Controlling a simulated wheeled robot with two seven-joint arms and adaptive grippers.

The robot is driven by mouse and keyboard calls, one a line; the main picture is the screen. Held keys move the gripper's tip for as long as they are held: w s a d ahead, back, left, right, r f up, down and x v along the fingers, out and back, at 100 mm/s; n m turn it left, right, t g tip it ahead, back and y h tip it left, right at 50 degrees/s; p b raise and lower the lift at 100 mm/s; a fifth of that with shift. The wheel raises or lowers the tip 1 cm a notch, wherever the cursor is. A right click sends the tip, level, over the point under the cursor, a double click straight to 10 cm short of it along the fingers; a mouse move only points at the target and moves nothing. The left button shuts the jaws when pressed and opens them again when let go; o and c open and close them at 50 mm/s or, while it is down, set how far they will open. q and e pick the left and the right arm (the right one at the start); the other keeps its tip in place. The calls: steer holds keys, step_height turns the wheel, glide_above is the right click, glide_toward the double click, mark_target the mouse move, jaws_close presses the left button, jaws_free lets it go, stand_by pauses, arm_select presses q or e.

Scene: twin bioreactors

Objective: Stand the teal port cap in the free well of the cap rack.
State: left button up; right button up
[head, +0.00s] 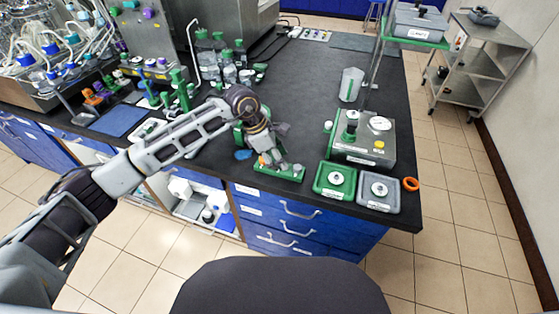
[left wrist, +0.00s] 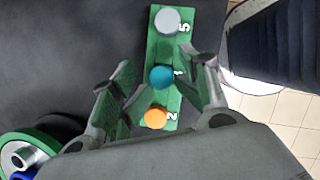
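The green cap rack (head: 288,175) lies near the front edge of the dark bench. In the left wrist view the rack (left wrist: 161,49) carries a grey cap (left wrist: 167,20) at one end, the teal port cap (left wrist: 161,77) in the middle and an orange cap (left wrist: 155,117) at the other end. The teal cap appears upright at the middle well; I cannot tell whether it is fully seated. My left gripper (head: 272,158) is over the rack. In the left wrist view its fingers (left wrist: 158,74) are open, one either side of the teal cap, with gaps visible. My right gripper is out of view.
Green (head: 335,181) and grey (head: 378,192) trays stand right of the rack, with a steel instrument (head: 362,149) behind and an orange ring (head: 410,184) beside them. Green-capped bottles (head: 221,50) stand farther back. A green ring-shaped part (left wrist: 35,150) shows left of the gripper in the wrist view.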

arm_select(q)
steer(key=v, duration=1)
steer(key=shift+r, duration=0.35)
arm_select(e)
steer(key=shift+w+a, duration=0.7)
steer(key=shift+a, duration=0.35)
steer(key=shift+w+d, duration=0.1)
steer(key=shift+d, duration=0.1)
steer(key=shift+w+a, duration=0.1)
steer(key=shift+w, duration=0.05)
arm_select(q)
steer(key=shift+r, duration=0.1)
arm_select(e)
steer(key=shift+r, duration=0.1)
